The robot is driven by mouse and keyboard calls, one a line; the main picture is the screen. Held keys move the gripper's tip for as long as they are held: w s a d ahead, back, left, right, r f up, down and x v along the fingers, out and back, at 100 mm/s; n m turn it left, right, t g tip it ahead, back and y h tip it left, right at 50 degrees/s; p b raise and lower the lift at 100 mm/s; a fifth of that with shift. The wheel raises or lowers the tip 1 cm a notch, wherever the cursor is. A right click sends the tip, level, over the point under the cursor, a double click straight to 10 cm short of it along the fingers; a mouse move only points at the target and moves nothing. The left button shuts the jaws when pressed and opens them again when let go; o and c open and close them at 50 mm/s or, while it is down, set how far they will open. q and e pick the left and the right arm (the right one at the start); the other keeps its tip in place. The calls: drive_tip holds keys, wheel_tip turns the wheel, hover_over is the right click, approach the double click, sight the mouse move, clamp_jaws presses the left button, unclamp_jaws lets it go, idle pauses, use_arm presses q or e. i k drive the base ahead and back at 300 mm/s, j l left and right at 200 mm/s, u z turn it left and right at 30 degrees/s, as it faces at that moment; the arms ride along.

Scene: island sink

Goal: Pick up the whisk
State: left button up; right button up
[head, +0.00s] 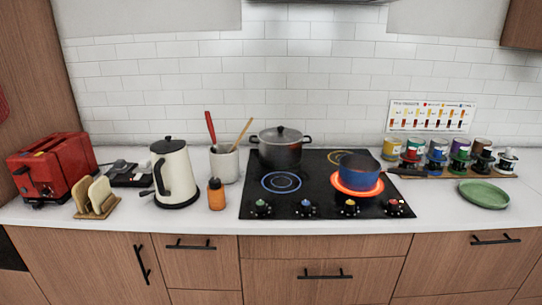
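No whisk can be made out clearly. A light grey crock (225,164) stands on the counter left of the stove. A red-handled utensil (210,127) and a wooden-handled utensil (242,134) stick up out of it. Their lower ends are hidden inside the crock, so I cannot tell what kind of utensils they are. Neither of my grippers shows in the head view.
A black cooktop (320,209) holds a lidded grey pot (280,152) and a blue pan (358,174) on a glowing red burner. A cream kettle (172,174) and an orange bottle (216,196) stand near the crock. A red toaster (55,165) is at left, a green plate (484,195) at right.

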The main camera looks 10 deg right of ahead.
sight(210, 125)
drive_tip(key=i+j+z, duration=0.1)
drive_tip(key=j, duration=0.35)
drive_tip(key=i+j, duration=0.15)
drive_tip(key=j, duration=0.25)
drive_tip(key=i+j+z, duration=0.15)
drive_tip(key=j, duration=0.3)
drive_tip(key=j+z, duration=0.1)
drive_tip(key=j, duration=0.35)
drive_tip(key=i, duration=0.05)
